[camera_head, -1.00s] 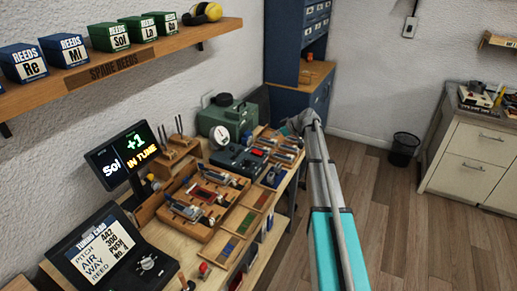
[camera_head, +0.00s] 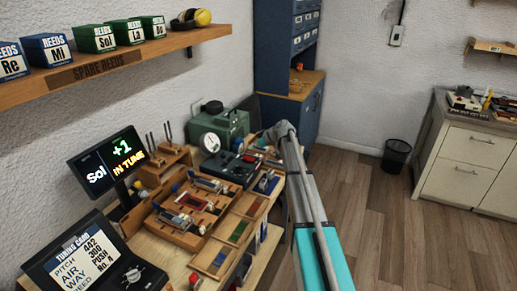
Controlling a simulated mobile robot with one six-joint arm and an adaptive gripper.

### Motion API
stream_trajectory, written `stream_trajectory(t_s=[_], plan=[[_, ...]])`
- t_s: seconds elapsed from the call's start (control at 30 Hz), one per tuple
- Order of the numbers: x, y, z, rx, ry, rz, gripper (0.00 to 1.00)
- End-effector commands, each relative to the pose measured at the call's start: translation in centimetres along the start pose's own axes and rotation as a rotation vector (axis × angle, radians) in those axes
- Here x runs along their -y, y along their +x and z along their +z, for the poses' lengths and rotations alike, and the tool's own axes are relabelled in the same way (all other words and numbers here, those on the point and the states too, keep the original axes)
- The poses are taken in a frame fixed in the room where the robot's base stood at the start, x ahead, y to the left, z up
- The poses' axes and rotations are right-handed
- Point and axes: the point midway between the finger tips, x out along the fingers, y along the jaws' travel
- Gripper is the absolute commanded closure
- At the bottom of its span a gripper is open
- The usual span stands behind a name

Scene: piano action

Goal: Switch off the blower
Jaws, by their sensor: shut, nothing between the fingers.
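I cannot make out the switch. My arm reaches in from the lower right. My gripper (camera_head: 264,138) is at its far end, just right of the green box and over the bench's back right edge. It is small and partly hidden by the wrist; it is shut and empty.
A wooden rack (camera_head: 188,212) with reed parts fills the middle of the bench. A display (camera_head: 107,166) reads "Sol +1 IN TUNE", with a tuning card console (camera_head: 92,262) in front. A shelf (camera_head: 120,61) overhangs the left. Open floor lies right, with a bin (camera_head: 396,155).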

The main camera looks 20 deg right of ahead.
Motion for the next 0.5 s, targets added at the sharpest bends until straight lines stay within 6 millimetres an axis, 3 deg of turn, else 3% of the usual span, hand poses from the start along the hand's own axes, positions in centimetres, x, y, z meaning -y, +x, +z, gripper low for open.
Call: stream_trajectory(t_s=[0.13,0.5], plan=[[-0.1,2.2,0.3,0.0,0.0,0.001,1.0],[0.0,3.9,2.2,0.0,0.001,0.001,1.0]])
